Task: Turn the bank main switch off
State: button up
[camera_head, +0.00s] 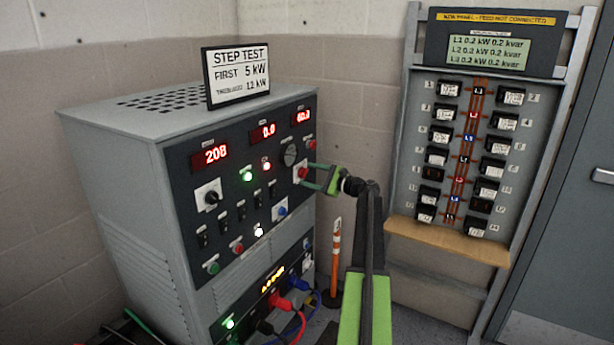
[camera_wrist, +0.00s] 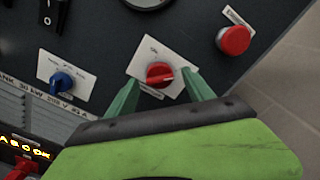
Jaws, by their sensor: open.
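A red rotary knob on a white plate (camera_wrist: 159,73) shows at the middle of the wrist view; its light mark points to the right. Its small lettering is too blurred to read, so I cannot confirm its name. In the head view the same red knob (camera_head: 302,172) is on the right part of the grey cabinet's dark front panel. My gripper (camera_wrist: 161,80) is open, with one green fingertip on each side of the knob. In the head view my gripper (camera_head: 314,177) reaches the panel from the right. I cannot tell whether the fingers touch the knob.
A red push button (camera_wrist: 234,40) is right of the knob, and a blue knob (camera_wrist: 62,82) is left. The cabinet (camera_head: 130,190) carries a step test sign (camera_head: 237,72). Cables (camera_head: 298,320) hang low in front. A breaker panel (camera_head: 465,150) stands at right.

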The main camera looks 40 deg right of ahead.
jog(key=shift+w+a, duration=0.15)
jog(key=shift+w, duration=0.4)
jog(key=shift+c, duration=0.3)
grip_shut()
